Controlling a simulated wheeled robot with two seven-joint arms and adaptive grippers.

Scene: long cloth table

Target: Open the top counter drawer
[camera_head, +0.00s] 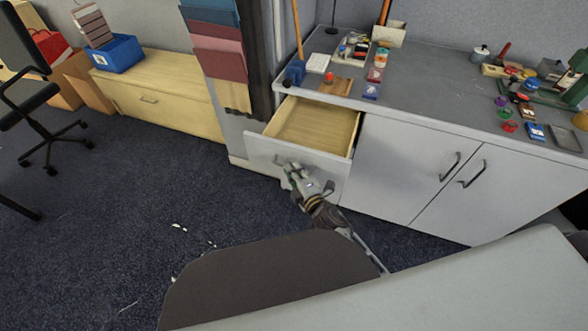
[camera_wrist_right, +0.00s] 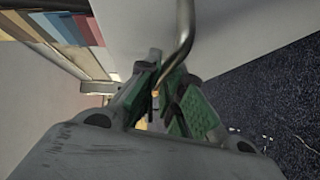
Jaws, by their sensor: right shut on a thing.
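The top counter drawer (camera_head: 312,131) stands pulled out from the grey counter, and its empty wooden inside shows from above. My right gripper (camera_head: 292,171) is at the drawer's white front (camera_head: 262,150). In the right wrist view its green-padded fingers (camera_wrist_right: 168,92) are close around the curved metal handle (camera_wrist_right: 184,40), shut on it. The handle is mostly hidden behind the gripper in the head view. My left gripper is not in view.
The counter top (camera_head: 440,85) holds many small items near its edges. Closed cabinet doors with handles (camera_head: 450,166) are right of the drawer. A low wooden cabinet (camera_head: 160,95) stands at the left. Dark carpet (camera_head: 130,190) is open in front.

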